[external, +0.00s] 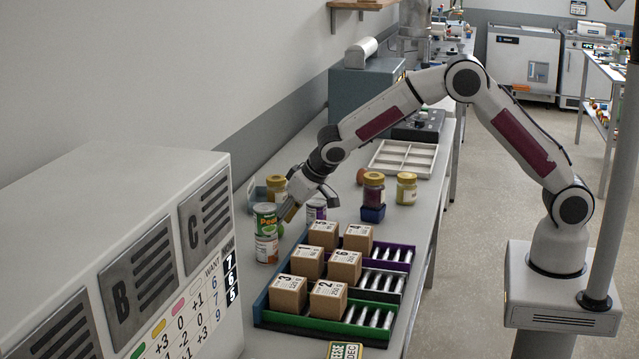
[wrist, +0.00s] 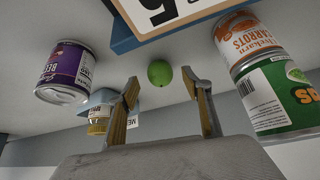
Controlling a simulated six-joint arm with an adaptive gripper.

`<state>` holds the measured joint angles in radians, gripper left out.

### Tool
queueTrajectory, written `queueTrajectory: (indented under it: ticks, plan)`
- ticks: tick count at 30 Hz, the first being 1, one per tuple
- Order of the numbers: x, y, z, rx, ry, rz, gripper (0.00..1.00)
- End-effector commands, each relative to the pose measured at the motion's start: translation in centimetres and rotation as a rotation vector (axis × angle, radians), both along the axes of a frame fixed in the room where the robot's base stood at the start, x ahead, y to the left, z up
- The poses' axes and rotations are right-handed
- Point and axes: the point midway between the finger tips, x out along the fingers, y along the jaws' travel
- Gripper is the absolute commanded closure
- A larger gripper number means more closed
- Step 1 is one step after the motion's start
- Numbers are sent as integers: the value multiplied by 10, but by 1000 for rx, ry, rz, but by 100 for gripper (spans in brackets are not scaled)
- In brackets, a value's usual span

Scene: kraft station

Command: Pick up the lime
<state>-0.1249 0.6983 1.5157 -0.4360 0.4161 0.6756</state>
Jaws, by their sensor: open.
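The lime (wrist: 160,73) is a small round green fruit on the bench, seen in the wrist view just beyond my fingertips and between their lines. My gripper (wrist: 165,90) is open, with a finger to each side of the lime and nothing held. In the external view my gripper (external: 298,207) is low over the bench, near the stacked cans.
Stacked peas (external: 265,218) and carrots (external: 266,248) cans stand close on one side, a purple-labelled can (wrist: 66,72) on the other. Jars (external: 406,190) and a white tray (external: 402,172) stand farther back.

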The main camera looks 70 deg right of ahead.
Motion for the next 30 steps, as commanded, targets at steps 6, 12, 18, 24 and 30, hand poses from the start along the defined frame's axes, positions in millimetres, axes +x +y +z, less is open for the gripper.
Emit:
queueTrajectory:
  ticks: [6, 12, 18, 24, 30]
  plan:
    - [9, -1, -14, 1, 0, 1, 51]
    - [11, -2, -17, 1, -1, 1, 51]
    - [11, -1, -17, 1, 0, 1, 51]
    - [10, -1, -17, 1, 0, 1, 51]
    - [10, -1, -17, 1, 0, 1, 91]
